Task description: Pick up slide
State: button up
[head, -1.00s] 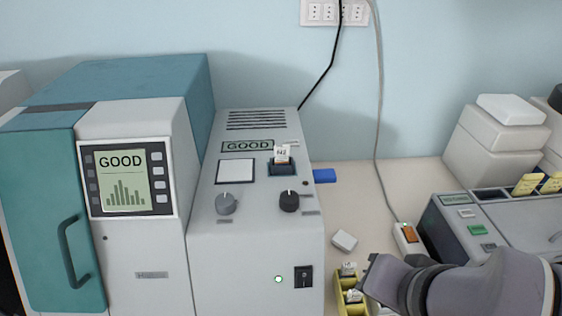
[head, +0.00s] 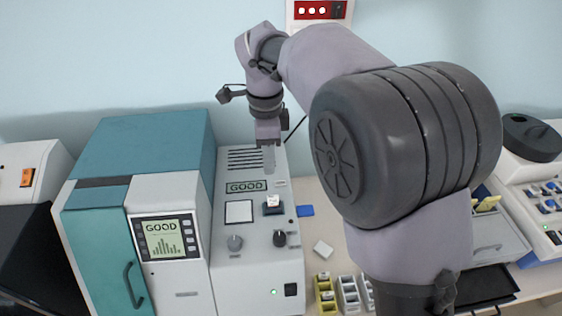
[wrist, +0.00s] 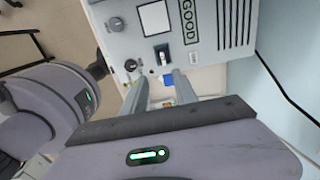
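A slide with a white label (head: 271,202) stands upright in a dark slot on top of the white machine marked GOOD (head: 258,275). In the wrist view this slide (wrist: 164,58) shows just beyond the fingertips. My gripper (head: 269,170) is above the machine, pointing down, over its vents and behind the slot. In the wrist view its two fingers (wrist: 161,76) are apart with nothing held between them. More slides sit in a yellow rack (head: 317,292) at the machine's right; their details are too small to tell.
A teal and white cabinet (head: 88,235) stands left of the machine. A blue block (head: 306,210) and a small white block (head: 323,248) lie on the bench to the right. Grey racks (head: 348,296) stand beside the yellow one. My arm hides part of the right side.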

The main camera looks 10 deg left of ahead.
aim_at(273, 196)
jog(key=f, duration=1.1)
jog(key=w+f, duration=0.1)
jog(key=f, duration=0.5)
jog(key=shift+d, duration=0.25)
jog(key=shift+s+r, duration=0.15)
jog(key=shift+c, duration=0.2)
grip_shut()
